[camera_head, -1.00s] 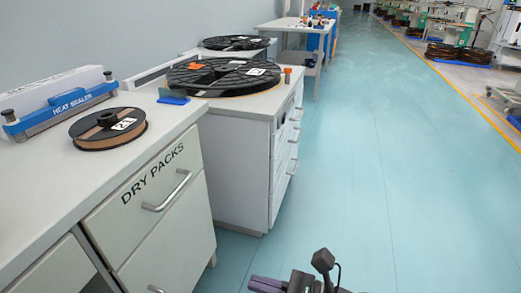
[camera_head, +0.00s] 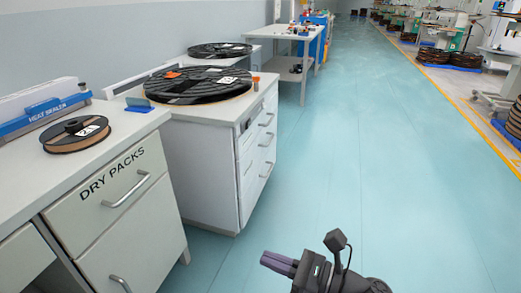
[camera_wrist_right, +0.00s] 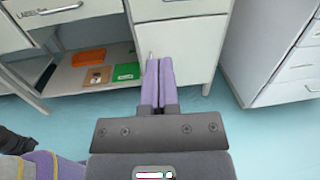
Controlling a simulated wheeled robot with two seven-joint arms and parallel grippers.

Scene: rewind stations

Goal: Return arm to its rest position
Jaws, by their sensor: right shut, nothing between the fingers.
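My right gripper (camera_head: 279,262) shows at the bottom of the head view, above the blue-green floor and apart from the benches. In the right wrist view its two purple fingers (camera_wrist_right: 158,82) lie together, shut and empty. Beyond them are a white cabinet front and an open shelf (camera_wrist_right: 75,85). My left gripper is not in view in the head view. Part of another purple and grey link of mine shows at the lower left of the wrist view.
The Dry Packs bench (camera_head: 70,170) carries a small reel (camera_head: 76,132) and a blue heat sealer (camera_head: 45,118). A drawer cabinet (camera_head: 215,170) behind it carries a large black reel (camera_head: 190,84). The aisle floor (camera_head: 390,180) to the right is clear.

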